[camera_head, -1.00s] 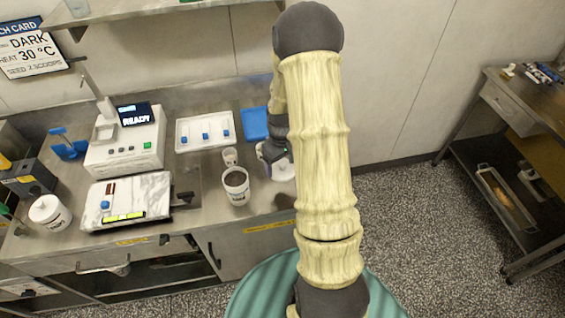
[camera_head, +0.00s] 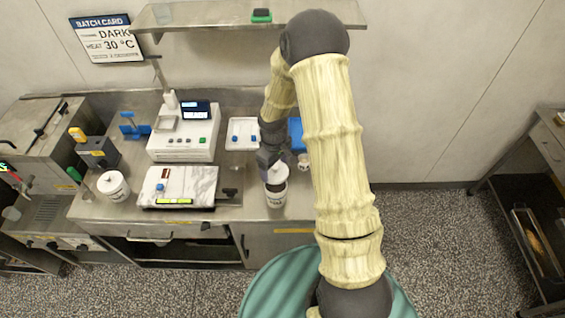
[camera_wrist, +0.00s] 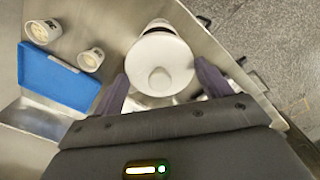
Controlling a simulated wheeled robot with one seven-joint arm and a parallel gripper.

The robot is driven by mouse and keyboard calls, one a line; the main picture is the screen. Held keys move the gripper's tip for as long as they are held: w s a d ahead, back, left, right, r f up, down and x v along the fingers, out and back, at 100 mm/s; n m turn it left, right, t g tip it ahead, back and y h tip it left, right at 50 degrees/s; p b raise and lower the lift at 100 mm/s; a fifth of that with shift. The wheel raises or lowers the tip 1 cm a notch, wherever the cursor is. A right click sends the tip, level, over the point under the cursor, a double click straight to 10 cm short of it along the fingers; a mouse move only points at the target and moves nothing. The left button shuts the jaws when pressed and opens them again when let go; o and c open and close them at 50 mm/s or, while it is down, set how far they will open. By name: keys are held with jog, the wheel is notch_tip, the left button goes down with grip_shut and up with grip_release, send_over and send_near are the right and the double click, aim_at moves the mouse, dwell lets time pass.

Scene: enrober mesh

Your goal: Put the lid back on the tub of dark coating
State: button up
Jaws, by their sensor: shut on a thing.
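The tub of dark coating (camera_head: 276,198) is a white tub on the counter's front right part in the head view. Dark coating shows at its mouth. My gripper (camera_head: 268,157) is above it, pointing down. The white round lid (camera_wrist: 160,58) with a knob fills the space between my gripper's fingers (camera_wrist: 161,88) in the wrist view, and I am shut on it. In the head view the lid (camera_head: 277,173) appears over the back of the tub's mouth, with dark coating visible in front. Whether it touches the rim cannot be told.
A small cup (camera_head: 303,161) and a blue tray (camera_wrist: 58,82) are close by. A marble slab (camera_head: 190,186), a white machine (camera_head: 185,141), a white tray (camera_head: 242,134) and another white tub (camera_head: 113,187) stand to the left. A shelf (camera_head: 230,16) hangs above.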

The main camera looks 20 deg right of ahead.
aim_at(275, 178)
jog(key=shift+f, duration=0.2)
jog(key=shift+f+b, duration=2.4)
jog(key=shift+f, duration=0.65)
jog(key=shift+f, duration=0.1)
dwell(0.4)
jog(key=o, duration=1)
jog(key=shift+r+p, duration=2.45)
jog(key=shift+r, duration=1.1)
jog(key=shift+c, duration=0.2)
